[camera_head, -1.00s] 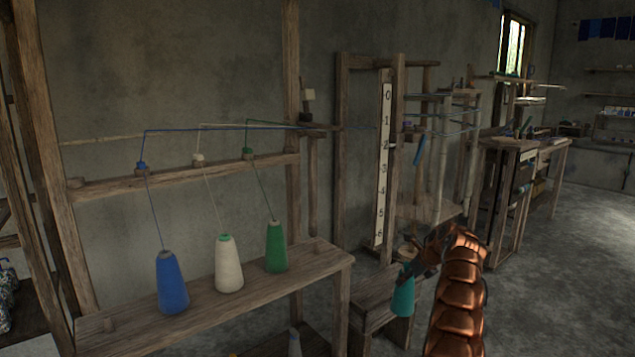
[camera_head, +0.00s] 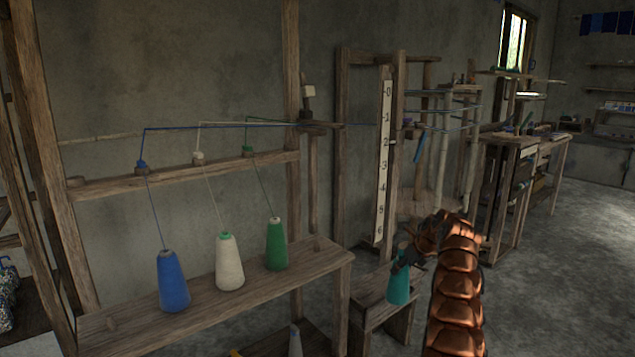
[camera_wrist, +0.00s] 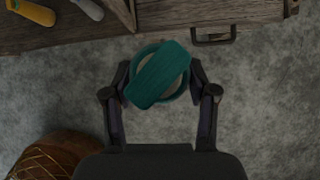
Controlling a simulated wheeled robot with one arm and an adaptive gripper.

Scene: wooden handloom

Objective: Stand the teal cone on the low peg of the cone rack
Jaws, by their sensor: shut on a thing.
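The teal cone (camera_head: 398,290) is held by my gripper (camera_head: 402,264), which is shut on its upper part. In the head view the cone hangs about upright, in front of a low wooden bench to the right of the cone rack. In the wrist view the teal cone (camera_wrist: 160,72) lies between the two fingers of my gripper (camera_wrist: 160,88), over the grey floor. The cone rack (camera_head: 215,305) bears a blue, a white and a green cone on its upper board.
The blue cone (camera_head: 172,282), white cone (camera_head: 229,262) and green cone (camera_head: 276,245) have threads running up to a rail. A grey cone (camera_head: 295,342) stands on a lower shelf. A low bench (camera_head: 365,300) stands beside the rack. Open floor lies at the right.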

